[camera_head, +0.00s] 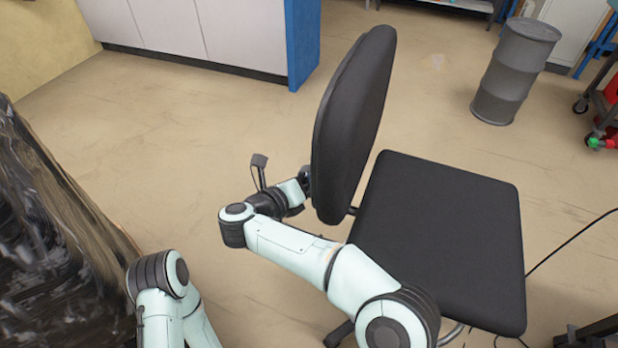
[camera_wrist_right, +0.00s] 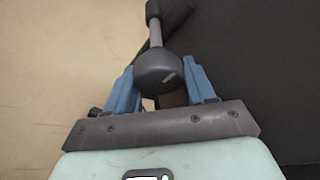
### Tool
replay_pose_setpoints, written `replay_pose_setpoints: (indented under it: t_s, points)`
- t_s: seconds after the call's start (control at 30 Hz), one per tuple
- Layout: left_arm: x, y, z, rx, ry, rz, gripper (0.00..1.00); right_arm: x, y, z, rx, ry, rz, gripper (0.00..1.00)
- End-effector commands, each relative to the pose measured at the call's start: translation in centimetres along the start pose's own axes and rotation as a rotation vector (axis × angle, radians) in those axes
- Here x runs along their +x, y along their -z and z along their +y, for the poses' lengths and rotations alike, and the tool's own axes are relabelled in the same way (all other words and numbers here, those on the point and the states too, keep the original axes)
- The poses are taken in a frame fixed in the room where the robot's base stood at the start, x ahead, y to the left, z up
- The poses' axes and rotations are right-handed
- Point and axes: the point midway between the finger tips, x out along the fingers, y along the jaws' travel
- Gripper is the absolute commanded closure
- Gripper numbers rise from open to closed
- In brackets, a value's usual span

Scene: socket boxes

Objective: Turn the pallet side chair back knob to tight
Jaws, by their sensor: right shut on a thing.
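A black office chair stands in the middle of the head view, with its upright back (camera_head: 352,120) turned edge-on and its flat seat (camera_head: 445,235) to the right. The dark round chair back knob (camera_wrist_right: 158,68) shows in the right wrist view, with a short pale mark on its face and a grey stem behind it. My right gripper (camera_wrist_right: 157,82) has its blue fingers on both sides of the knob and is shut on it. In the head view my right arm reaches behind the chair back, which partly hides the gripper. My left arm shows at the lower left; its gripper is out of view.
A load in shiny dark wrap (camera_head: 45,220) stands at the left edge. A grey drum (camera_head: 514,70) stands at the back right. White cabinets (camera_head: 165,25) with a blue end panel line the back. The floor between the wrapped load and the chair is clear.

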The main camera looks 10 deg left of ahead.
Motion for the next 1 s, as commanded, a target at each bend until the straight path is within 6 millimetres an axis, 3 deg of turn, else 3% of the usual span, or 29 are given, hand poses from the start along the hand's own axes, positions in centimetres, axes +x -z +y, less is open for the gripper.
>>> replay_pose_setpoints:
  t_s: [0.07, 0.1, 0.4, 0.53, 1.0]
  points:
    - [0.0, 0.0, 0.0, 0.0, 0.0, 0.0, 1.0, -0.2, -0.3, -0.1, 0.004, -0.003, -0.008, 0.76]
    - [0.0, 0.0, 0.0, 0.0, 0.0, 0.0, 1.0, -0.2, -0.3, -0.1, 0.004, -0.003, -0.008, 0.4]
    - [0.0, 0.0, 0.0, 0.001, 0.0, 0.001, 1.0, -0.2, -0.1, -0.1, 0.001, -0.001, -0.003, 0.4]
    - [-0.3, 0.3, 0.3, 0.004, -0.006, 0.013, 1.0, -1.2, -0.2, -0.1, 0.0, -0.002, -0.004, 0.4]
    - [-3.4, 3.6, 3.3, 0.045, -0.065, 0.147, 1.0, -10.4, -0.3, -0.1, 0.001, -0.003, -0.007, 0.4]
